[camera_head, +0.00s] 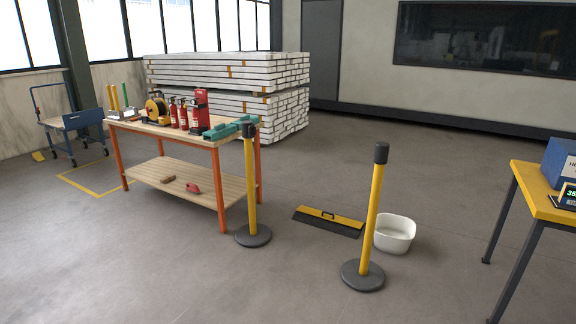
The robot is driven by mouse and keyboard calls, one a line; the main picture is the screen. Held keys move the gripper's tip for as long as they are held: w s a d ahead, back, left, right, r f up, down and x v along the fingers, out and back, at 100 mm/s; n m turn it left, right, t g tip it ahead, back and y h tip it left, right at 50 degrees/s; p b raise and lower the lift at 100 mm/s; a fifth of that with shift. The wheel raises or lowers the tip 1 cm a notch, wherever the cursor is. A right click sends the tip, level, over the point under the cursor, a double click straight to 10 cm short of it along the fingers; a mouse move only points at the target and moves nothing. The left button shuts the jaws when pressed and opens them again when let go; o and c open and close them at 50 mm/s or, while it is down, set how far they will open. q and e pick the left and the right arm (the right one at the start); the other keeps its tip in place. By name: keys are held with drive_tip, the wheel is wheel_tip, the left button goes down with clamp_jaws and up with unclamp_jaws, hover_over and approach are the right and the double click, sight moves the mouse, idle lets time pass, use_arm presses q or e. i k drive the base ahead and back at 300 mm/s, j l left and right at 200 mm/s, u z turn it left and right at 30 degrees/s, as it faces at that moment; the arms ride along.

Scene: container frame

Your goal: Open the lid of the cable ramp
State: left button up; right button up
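The cable ramp (326,221) lies on the grey floor between the two yellow posts. It is a low, long piece with a yellow top and black sloping edge. A dark handle (320,212) shows on the yellow top. The yellow lid (345,221) appears to lie flat and shut on the ramp. Neither of my grippers is in view.
A yellow post (375,210) stands in front of the ramp, and another yellow post (250,190) stands left. A white tub (394,234) is beside the ramp's right end. A wooden workbench (190,136) is left; a yellow table (548,190) is right. Foreground floor is clear.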

sight(330, 217)
drive_tip(key=i+l, duration=0.1)
drive_tip(key=i, duration=0.7)
drive_tip(key=i+l+u, duration=0.1)
drive_tip(key=i, duration=0.7)
drive_tip(key=i+l, duration=0.15)
drive_tip(key=i, duration=0.65)
drive_tip(key=i+z, duration=0.15)
drive_tip(key=i, duration=0.35)
drive_tip(key=i+z, duration=0.15)
drive_tip(key=i, duration=0.35)
drive_tip(key=i+j+z, duration=0.2)
drive_tip(key=i, duration=0.25)
drive_tip(key=i+j+z, duration=0.15)
drive_tip(key=i, duration=0.35)
drive_tip(key=i+j+z, duration=0.15)
drive_tip(key=i, duration=0.3)
drive_tip(key=i+z, duration=0.5)
drive_tip(key=i+j+z, duration=0.45)
drive_tip(key=i, duration=0.25)
drive_tip(key=l, duration=0.1)
